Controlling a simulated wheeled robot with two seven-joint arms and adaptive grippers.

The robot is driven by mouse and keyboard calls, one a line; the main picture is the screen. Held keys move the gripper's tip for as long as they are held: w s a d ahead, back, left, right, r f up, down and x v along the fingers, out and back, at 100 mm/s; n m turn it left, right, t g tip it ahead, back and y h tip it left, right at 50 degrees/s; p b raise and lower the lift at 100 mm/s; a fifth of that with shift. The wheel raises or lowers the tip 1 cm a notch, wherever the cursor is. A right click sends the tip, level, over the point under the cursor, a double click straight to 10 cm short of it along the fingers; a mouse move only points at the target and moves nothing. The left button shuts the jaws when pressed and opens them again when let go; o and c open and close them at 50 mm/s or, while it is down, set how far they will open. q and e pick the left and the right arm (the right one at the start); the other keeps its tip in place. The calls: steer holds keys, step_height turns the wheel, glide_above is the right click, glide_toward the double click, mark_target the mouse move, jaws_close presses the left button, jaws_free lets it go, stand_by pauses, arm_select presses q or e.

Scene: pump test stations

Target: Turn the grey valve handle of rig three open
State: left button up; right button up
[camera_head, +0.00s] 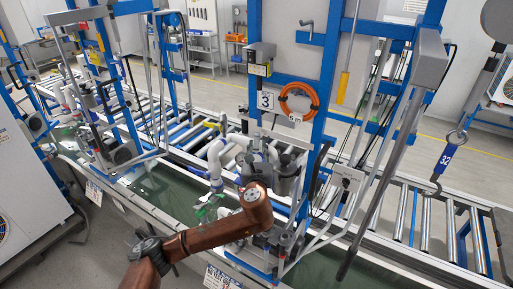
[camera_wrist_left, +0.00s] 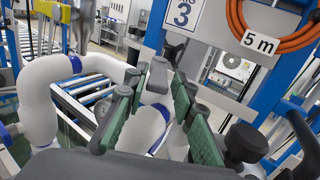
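Rig three carries the number sign 3 (camera_head: 265,100), which also shows in the wrist view (camera_wrist_left: 183,14). My left gripper (camera_wrist_left: 160,78) has its two green-padded fingers apart, in front of the rig's white pipework (camera_wrist_left: 42,95). A small grey part shows between and behind the fingertips; I cannot tell whether it is the grey valve handle or whether the fingers touch it. In the head view, my brown left arm reaches to the pipes below the sign, and its wrist hides most of the gripper. My right gripper is not in view.
An orange hose (camera_head: 297,101) marked 5 m hangs right of the sign. Blue uprights (camera_head: 325,115) and a grey slanted bar (camera_head: 380,185) stand to the right. A roller conveyor (camera_head: 440,215) runs behind the rig. A green-bottomed trough (camera_head: 160,190) lies in front.

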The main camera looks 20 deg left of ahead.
arm_select(q)
steer(key=shift+o, duration=1)
steer(key=shift+a, duration=0.1)
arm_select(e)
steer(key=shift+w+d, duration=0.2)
arm_select(q)
steer(key=shift+s, duration=0.1)
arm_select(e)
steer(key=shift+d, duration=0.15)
arm_select(q)
steer(key=v, duration=1.2)
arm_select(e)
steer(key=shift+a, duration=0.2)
